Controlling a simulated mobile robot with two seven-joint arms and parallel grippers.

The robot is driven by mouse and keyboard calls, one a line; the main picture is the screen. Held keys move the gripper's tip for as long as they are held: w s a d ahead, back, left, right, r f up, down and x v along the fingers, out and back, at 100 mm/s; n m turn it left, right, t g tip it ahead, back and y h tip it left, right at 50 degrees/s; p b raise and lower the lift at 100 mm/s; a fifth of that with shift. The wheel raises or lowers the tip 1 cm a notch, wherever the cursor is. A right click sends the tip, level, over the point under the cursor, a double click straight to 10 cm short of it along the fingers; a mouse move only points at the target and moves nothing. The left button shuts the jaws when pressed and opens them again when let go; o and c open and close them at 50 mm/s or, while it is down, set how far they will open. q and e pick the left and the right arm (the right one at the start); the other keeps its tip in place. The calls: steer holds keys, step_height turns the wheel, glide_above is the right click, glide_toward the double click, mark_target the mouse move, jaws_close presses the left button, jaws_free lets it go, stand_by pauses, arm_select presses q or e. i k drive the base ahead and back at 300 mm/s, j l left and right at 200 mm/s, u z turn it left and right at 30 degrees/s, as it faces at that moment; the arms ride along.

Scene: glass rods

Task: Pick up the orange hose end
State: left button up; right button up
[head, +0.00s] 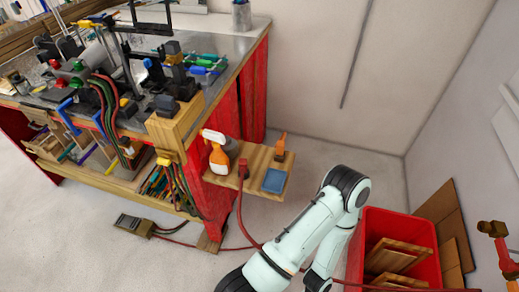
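A red hose (239,205) rises from the floor to a small wooden shelf on the end of the workbench. Its red-orange end (243,168) stands at the shelf's front edge, beside an orange and white spray bottle (217,155). A separate small orange piece (281,143) stands at the back of the shelf. I cannot tell for certain which is the orange hose end. One of my white arms comes in from the bottom, its elbow right of the shelf, and folds back down. Neither gripper shows.
The wooden shelf (262,189) also holds a blue square item (274,181). The cluttered workbench (228,78) fills the upper left. A red bin (408,226) with wooden boards stands right of my arm. An orange-red fitting (492,229) is at the right edge. Floor at lower left is mostly clear.

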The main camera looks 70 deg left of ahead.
mark_target(280, 152)
steer(key=u, duration=2.3)
